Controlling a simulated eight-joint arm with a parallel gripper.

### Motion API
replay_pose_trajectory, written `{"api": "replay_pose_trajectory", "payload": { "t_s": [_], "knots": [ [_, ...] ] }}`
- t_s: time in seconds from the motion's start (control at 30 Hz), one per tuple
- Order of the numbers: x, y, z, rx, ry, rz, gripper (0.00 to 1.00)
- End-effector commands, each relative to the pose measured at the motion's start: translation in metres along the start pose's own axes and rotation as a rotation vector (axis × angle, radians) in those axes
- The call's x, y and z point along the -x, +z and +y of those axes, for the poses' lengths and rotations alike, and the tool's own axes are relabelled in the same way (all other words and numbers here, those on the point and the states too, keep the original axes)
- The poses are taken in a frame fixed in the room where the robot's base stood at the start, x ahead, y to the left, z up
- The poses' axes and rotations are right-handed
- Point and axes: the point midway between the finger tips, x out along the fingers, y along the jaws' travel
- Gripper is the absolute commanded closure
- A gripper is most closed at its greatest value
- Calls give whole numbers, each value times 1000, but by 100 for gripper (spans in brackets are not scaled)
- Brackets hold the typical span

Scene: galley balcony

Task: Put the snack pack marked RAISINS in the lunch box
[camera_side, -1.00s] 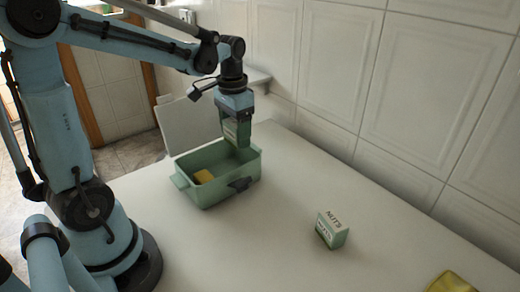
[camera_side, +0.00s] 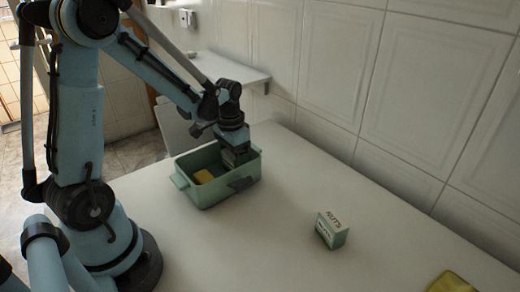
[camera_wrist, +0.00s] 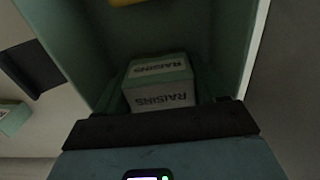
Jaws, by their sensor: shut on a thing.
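The RAISINS pack (camera_wrist: 160,82), a small green and white box with dark lettering, shows in the wrist view just past the dark jaw edge. My gripper (camera_side: 235,160) is shut on it, low inside the right part of the lunch box. In the side view the pack is largely hidden by the gripper and the box wall. The lunch box (camera_side: 207,195) is an open green box with a dark latch on its front; its wall also shows in the wrist view (camera_wrist: 229,40). Whether the pack touches the floor of the box I cannot tell.
A yellow item (camera_side: 203,176) lies in the left part of the lunch box. A NUTS pack (camera_side: 332,230) stands on the white table (camera_side: 270,235) to the right. A yellow item (camera_side: 452,283) is at the bottom right edge. A tiled wall runs behind.

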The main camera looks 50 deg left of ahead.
Motion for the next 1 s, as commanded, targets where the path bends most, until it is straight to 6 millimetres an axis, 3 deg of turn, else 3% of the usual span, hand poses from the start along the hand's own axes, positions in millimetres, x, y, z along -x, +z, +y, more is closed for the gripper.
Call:
{"api": "replay_pose_trajectory", "payload": {
  "t_s": [0.43, 0.47, 0.6, 1.0],
  "knots": [
    [-7, 0, 0, 0, 0, 0, 60],
    [-7, 0, 0, 0, 0, 0, 29],
    [-7, 0, 0, 0, 0, 0, 7],
    [-2, 0, 0, 0, 0, 0, 5]
  ]
}}
